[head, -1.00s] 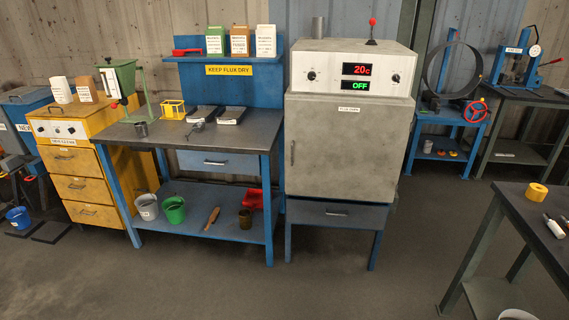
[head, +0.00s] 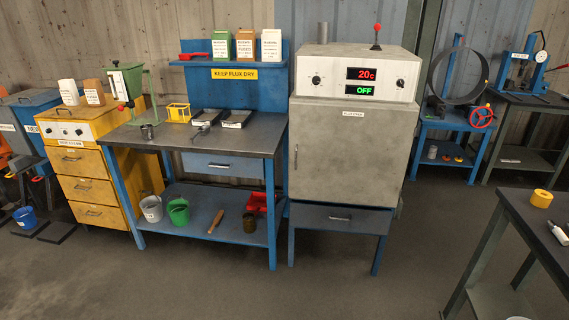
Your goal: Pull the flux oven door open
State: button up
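The flux oven (head: 355,85) is a grey-white box on a blue stand, right of centre in the head view. Its door (head: 345,160) is shut. The red display reads 20c and the green one reads OFF. A lever with a red knob (head: 377,29) stands on top. My gripper is not in view.
A blue workbench (head: 210,140) stands close against the oven's left side, with a yellow drawer cabinet (head: 85,155) beyond it. A dark table (head: 540,215) stands at the front right. The floor (head: 330,285) before the oven is clear.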

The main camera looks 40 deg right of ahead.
aim_at(343, 154)
jog(key=u, duration=0.25)
jog(key=i, duration=1)
jog(key=u, duration=0.1)
jog(key=k, duration=0.95)
jog(key=z, duration=0.15)
jog(key=i, duration=0.55)
jog(key=u, duration=0.05)
